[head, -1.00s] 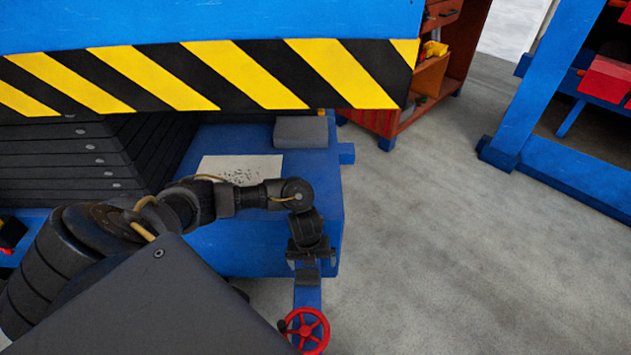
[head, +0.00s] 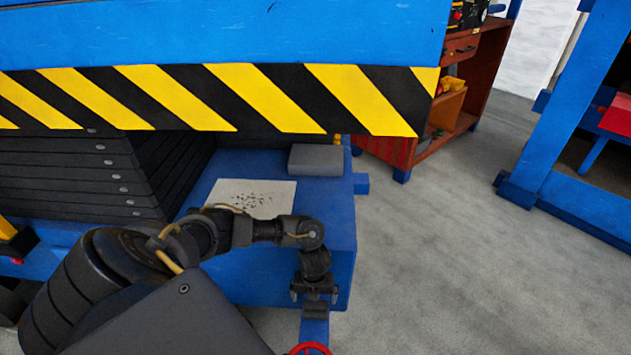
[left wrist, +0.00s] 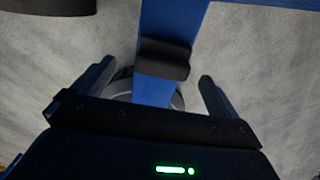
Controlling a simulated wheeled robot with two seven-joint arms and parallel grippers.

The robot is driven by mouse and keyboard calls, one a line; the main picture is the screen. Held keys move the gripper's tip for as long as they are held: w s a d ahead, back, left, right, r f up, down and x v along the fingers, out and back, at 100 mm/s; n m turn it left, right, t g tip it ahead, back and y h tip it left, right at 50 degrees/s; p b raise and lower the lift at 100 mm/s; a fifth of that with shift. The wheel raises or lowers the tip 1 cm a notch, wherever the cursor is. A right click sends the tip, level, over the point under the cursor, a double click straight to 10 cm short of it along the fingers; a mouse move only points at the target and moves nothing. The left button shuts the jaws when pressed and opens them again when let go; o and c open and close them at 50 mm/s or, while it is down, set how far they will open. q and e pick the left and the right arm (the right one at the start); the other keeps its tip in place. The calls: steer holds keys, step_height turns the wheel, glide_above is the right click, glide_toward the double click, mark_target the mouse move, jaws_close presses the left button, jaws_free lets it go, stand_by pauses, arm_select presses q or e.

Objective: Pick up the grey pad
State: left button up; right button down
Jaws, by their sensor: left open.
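A grey pad (head: 316,158), a flat block, lies on the far right part of the blue base (head: 330,215), just below the striped edge of the blue platform. My left gripper (head: 314,295) points down near the front of the blue base, well apart from the pad. It is open, with two separate fingers in the left wrist view (left wrist: 152,82). A small dark block (head: 315,310) shows below it on a blue bar; in the left wrist view a dark piece (left wrist: 163,60) lies across the bar. The pad cannot be made out there. My right gripper is not in view.
A white marked plate (head: 250,197) lies on the base between my arm and the pad. The yellow-black striped edge (head: 260,97) overhangs the base's back. A red handwheel (head: 310,349) is at the bottom. A red-brown cabinet (head: 425,140) stands behind; grey floor at right is free.

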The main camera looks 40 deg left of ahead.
mark_target(316, 303)
arm_select(q)
steer(key=f, duration=0.4)
steer(key=shift+d+f, duration=0.2)
steer(key=shift+d, duration=0.1)
steer(key=shift+c, duration=0.2)
steer(key=c, duration=1)
steer(key=shift+r, duration=0.2)
steer(key=shift+c, duration=0.2)
